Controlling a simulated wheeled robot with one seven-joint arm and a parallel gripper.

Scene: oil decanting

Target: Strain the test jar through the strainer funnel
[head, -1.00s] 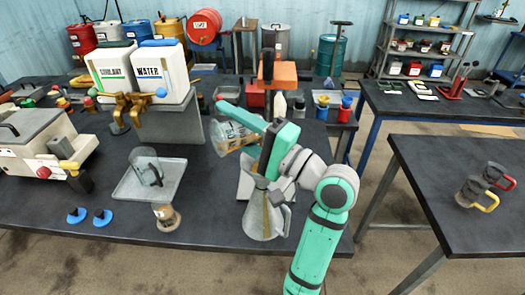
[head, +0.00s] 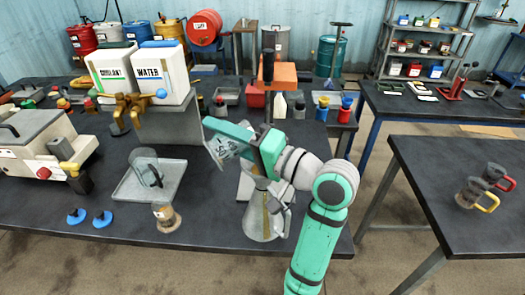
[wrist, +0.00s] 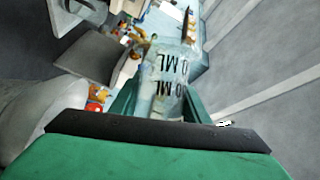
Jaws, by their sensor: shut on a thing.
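My gripper (head: 232,138) is shut on the test jar (head: 222,149), a clear jar with dark "ML" markings. In the head view the jar is tilted and partly covered by the green gripper. In the wrist view the jar (wrist: 165,85) sits between the green fingers. A grey conical metal vessel (head: 262,222) with a side handle stands on the table below and right of the jar. The jar is apart from it. My arm and gripper partly hide the vessel's top, and I cannot clearly make out the strainer funnel there. I cannot tell any liquid in the jar.
A small amber-filled cup (head: 166,217) stands near the front edge. White coolant (head: 113,72) and water (head: 160,70) containers with brass taps stand behind. Two mugs sit on the right table (head: 420,170).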

